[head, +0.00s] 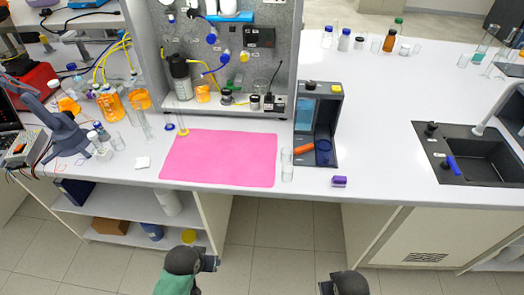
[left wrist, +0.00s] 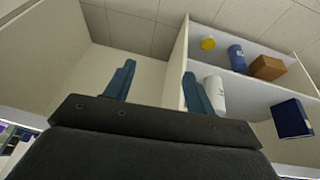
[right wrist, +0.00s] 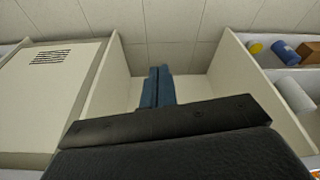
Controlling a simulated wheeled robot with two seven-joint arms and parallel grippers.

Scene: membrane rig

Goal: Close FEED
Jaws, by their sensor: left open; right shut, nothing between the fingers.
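The membrane rig panel (head: 268,68) stands upright at the back of the bench. Blue valve knobs show on it, an upper one (head: 211,38) and a lower one (head: 225,57), with blue and yellow tubing. I cannot read any FEED label, nor tell which handle is FEED or how it is turned. My left gripper (head: 209,262) is low in front of the bench, far from the panel. In the left wrist view its fingers (left wrist: 157,88) are apart and empty. My right gripper (head: 325,287) is also low in front. In the right wrist view its fingers (right wrist: 158,88) are together and empty.
A pink mat (head: 220,158) lies before the rig. A grey device (head: 330,125) stands right of it, with a purple-topped block (head: 339,181) in front. Glassware and orange bottles (head: 110,103) crowd the left. A sink (head: 475,155) is at right. The bench's right middle is clear.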

